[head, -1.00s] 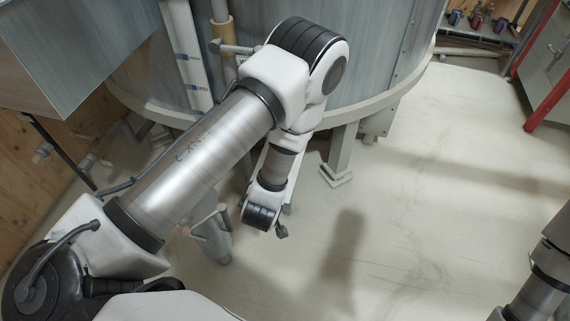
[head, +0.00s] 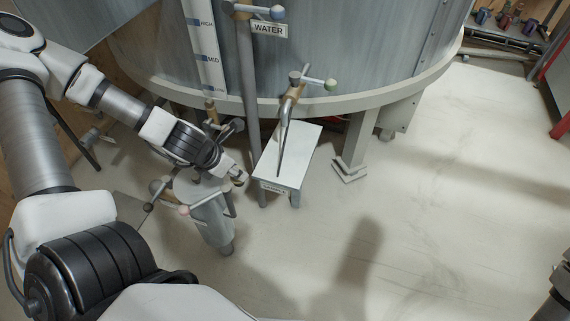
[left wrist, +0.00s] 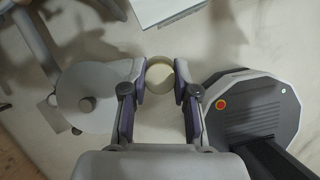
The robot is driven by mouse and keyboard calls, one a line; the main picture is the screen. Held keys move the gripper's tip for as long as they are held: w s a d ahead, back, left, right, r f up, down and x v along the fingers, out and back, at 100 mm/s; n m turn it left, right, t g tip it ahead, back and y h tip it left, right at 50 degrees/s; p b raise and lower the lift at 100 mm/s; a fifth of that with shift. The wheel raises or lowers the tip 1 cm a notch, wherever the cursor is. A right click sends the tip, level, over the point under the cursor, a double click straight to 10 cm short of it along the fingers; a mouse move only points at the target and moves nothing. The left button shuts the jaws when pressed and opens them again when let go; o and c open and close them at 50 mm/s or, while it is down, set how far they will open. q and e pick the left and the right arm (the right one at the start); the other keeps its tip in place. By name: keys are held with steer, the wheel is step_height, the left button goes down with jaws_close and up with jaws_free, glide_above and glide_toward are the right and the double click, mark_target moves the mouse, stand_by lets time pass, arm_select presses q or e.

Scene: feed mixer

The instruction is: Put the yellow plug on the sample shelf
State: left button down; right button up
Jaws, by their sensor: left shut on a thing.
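The yellow plug (left wrist: 160,73) shows in the left wrist view as a round, dull yellowish piece between my fingertips. My left gripper (left wrist: 160,92) is shut on it. In the head view my left gripper (head: 239,177) is just left of the sample shelf, and the plug is too small there to make out clearly. The sample shelf (head: 305,151) is a small white table with a label on its front edge, in front of the big tank. Its corner also shows at the top of the left wrist view (left wrist: 160,8).
A tap (head: 290,95) with a long spout hangs over the shelf top. A grey vessel with handles (head: 210,218) stands below my gripper. The big tank (head: 350,50) fills the back. Floor at right is clear.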

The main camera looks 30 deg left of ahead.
arm_select(q)
steer(key=w+d+b, duration=0.2)
steer(key=w+b, duration=0.2)
steer(key=w+d+f+b, duration=0.1)
steer(key=w+d+b, duration=0.2)
steer(key=w+b, duration=0.1)
steer(key=w+d+f+b, duration=0.1)
steer(key=w+d+b, duration=0.1)
steer(key=w+b, duration=0.2)
steer(key=shift+w+d, duration=0.15)
steer(key=shift+w, duration=0.7)
steer(key=shift+w+d+f+b, duration=0.15)
steer(key=shift+w+f+b, duration=0.05)
steer(key=shift+w+b, duration=0.1)
steer(key=shift+s+f+b, duration=0.1)
steer(key=shift+f+b, duration=1.05)
steer(key=shift+f, duration=0.25)
steer(key=c, duration=0.9)
jaws_free()
steer(key=shift+r, duration=0.15)
